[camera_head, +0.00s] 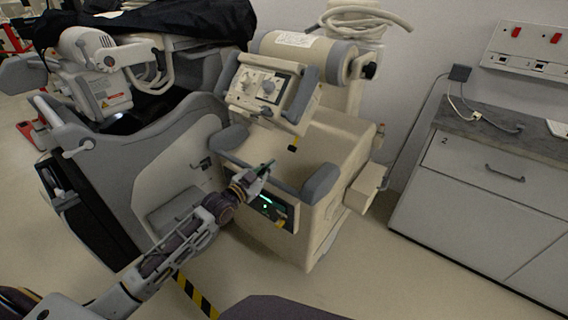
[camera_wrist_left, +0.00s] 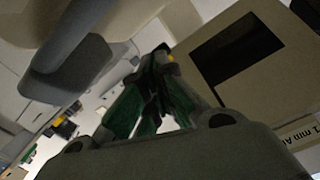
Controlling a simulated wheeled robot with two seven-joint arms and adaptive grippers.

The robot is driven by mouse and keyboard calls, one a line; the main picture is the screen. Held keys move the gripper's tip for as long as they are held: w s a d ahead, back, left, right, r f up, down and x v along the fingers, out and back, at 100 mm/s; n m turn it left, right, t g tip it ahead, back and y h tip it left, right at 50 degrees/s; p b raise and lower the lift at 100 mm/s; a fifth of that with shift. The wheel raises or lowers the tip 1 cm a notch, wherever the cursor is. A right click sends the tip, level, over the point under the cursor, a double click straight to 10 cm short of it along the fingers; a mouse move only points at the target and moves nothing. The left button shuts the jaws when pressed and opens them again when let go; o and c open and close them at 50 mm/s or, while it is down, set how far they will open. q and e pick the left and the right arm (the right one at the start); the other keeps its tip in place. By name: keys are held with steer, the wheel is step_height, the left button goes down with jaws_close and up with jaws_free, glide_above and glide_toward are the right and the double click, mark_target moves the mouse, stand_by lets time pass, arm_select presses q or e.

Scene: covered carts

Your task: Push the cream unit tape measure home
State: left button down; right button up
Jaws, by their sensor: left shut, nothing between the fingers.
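The cream unit (camera_head: 335,150) stands in the middle of the head view, with a control head and two grey handles on it. A small dark tab with a yellow part (camera_head: 293,144) shows on its face below the control head; I cannot tell if it is the tape measure. My left gripper (camera_head: 266,168) is shut and empty in front of the unit, between the grey handles. Contact cannot be told. My right gripper is out of view.
A grey and white machine (camera_head: 150,160) under a black cover (camera_head: 170,22) stands close at the left. A drawer cabinet (camera_head: 480,190) stands at the right. A lit panel (camera_head: 270,208) is below my gripper. Open floor lies between unit and cabinet.

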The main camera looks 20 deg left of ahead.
mark_target(292, 148)
arm_select(q)
steer(key=f+m+b, duration=0.1)
steer(key=m, duration=0.9)
steer(key=f+m+b, duration=0.1)
steer(key=m+b, duration=0.1)
steer(key=m, duration=0.9)
steer(key=f+m+b, duration=0.1)
steer(key=m+b, duration=0.1)
steer(key=m, duration=0.9)
steer(key=shift+s+f, duration=0.1)
steer(key=shift+s, duration=0.15)
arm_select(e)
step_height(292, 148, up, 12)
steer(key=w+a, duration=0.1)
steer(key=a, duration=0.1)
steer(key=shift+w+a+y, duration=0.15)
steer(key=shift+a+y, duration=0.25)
arm_select(q)
steer(key=shift+w, duration=0.15)
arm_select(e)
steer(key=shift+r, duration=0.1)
arm_select(q)
steer(key=shift+x, duration=2.5)
steer(key=shift+b+x, duration=0.35)
steer(key=shift+x, duration=2)
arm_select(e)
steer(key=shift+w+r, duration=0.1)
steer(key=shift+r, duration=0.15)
